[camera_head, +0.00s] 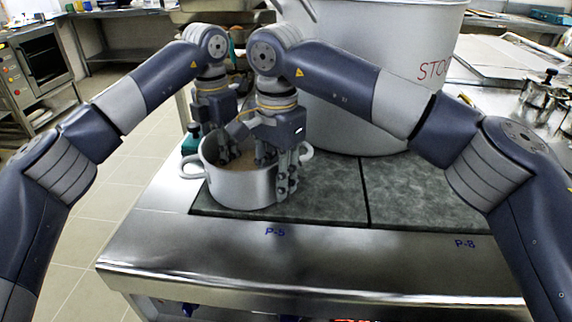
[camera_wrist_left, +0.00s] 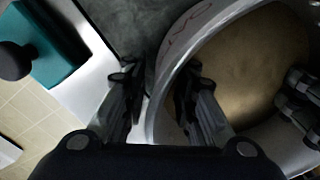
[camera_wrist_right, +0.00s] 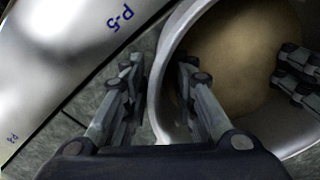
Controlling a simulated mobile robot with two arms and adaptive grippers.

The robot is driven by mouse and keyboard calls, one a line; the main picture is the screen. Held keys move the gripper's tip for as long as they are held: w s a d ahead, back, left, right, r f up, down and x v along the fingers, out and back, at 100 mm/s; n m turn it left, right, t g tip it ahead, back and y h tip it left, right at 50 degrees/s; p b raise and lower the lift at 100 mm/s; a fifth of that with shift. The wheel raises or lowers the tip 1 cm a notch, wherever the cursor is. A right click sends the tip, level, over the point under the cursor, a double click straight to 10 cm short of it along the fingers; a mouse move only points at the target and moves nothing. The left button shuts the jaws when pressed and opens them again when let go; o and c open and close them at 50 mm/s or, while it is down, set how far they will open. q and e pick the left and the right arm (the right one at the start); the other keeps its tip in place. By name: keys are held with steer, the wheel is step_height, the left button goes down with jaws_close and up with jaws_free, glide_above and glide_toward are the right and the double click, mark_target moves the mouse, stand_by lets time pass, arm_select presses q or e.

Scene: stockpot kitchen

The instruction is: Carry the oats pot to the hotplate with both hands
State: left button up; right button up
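The oats pot (camera_head: 240,187) is a silver, two-handled pot with tan oats inside. It stands upright on the left end of the dark grey hotplate (camera_head: 325,190), above the label P-5. My right gripper (camera_head: 277,165) straddles its right rim, one finger outside and one inside; the right wrist view shows gaps beside the wall (camera_wrist_right: 160,85). My left gripper (camera_wrist_left: 155,95) straddles the rim on the far left side, also with its fingers apart. In the head view the left fingers are partly hidden inside the pot. Neither gripper is visibly clamped on the wall.
A large stockpot (camera_head: 385,90) stands close behind the oats pot, on the hotplate. A teal object (camera_head: 190,139) is just left of the pot. The steel counter edge (camera_head: 270,262) runs along the front. Hotplate space to the right, around P-8, is clear.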

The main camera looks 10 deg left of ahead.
arm_select(q)
step_height(320, 180, up, 12)
steer(key=shift+f, duration=0.2)
steer(key=shift+r, duration=0.15)
arm_select(e)
steer(key=shift+r, duration=0.1)
step_height(320, 180, up, 12)
steer(key=shift+s+f, duration=0.1)
stand_by(0.4)
